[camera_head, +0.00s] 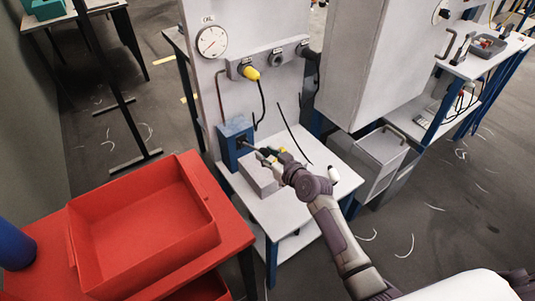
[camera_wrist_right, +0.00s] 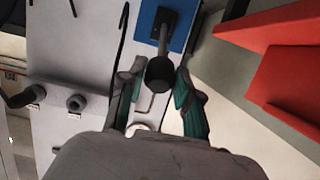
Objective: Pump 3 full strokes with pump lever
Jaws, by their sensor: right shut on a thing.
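The blue pump block (camera_head: 235,145) stands at the left rear of the white bench, and its grey lever (camera_head: 254,149) sticks out towards my right gripper (camera_head: 268,155). In the wrist view the lever shows as a grey rod with a black round knob (camera_wrist_right: 160,74), coming from the blue block (camera_wrist_right: 183,28). My right gripper (camera_wrist_right: 157,92) has its two green-padded fingers on either side of the knob and is shut on the lever. The finger contact is hard to make out. My left gripper is not in view.
A pressure gauge (camera_head: 211,41) sits on the panel above, with a yellow-capped fitting (camera_head: 249,72) and a hanging black hose. A red bin (camera_head: 145,220) stands at the front left. The white bench top (camera_head: 290,211) is mostly clear in front. A grey cabinet (camera_head: 375,60) stands to the right.

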